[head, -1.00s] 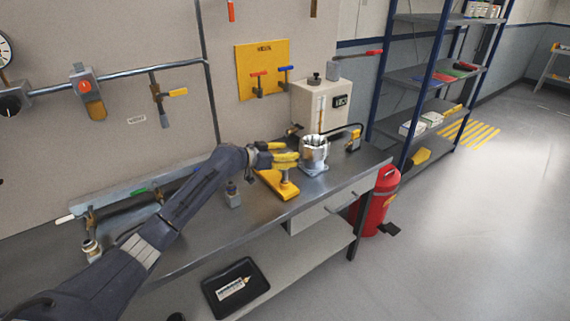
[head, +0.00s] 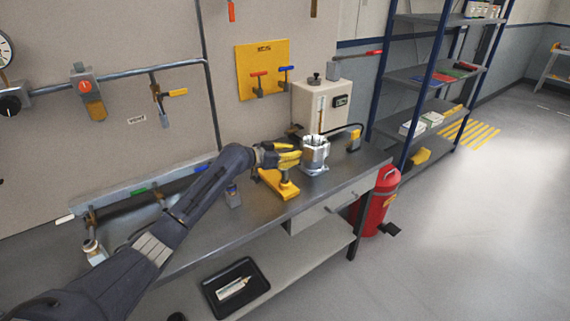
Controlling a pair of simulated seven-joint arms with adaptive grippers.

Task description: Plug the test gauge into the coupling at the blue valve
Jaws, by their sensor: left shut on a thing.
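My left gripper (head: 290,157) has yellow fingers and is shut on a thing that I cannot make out. It is above a yellow stand (head: 279,184) on the bench, and its fingertips are close to the left side of a silver machined housing (head: 315,155); I cannot tell whether they touch. The blue valve (head: 286,75) is on a yellow wall panel (head: 253,58), right of a red-handled valve (head: 258,80). The coupling there is too small to tell. I cannot pick out the test gauge. My right gripper is not in view.
A beige box (head: 306,104) stands behind the housing. A small blue-topped part (head: 233,195) sits on the metal bench (head: 240,225). A pipe (head: 140,75) with valves runs along the wall. The floor to the right is largely clear.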

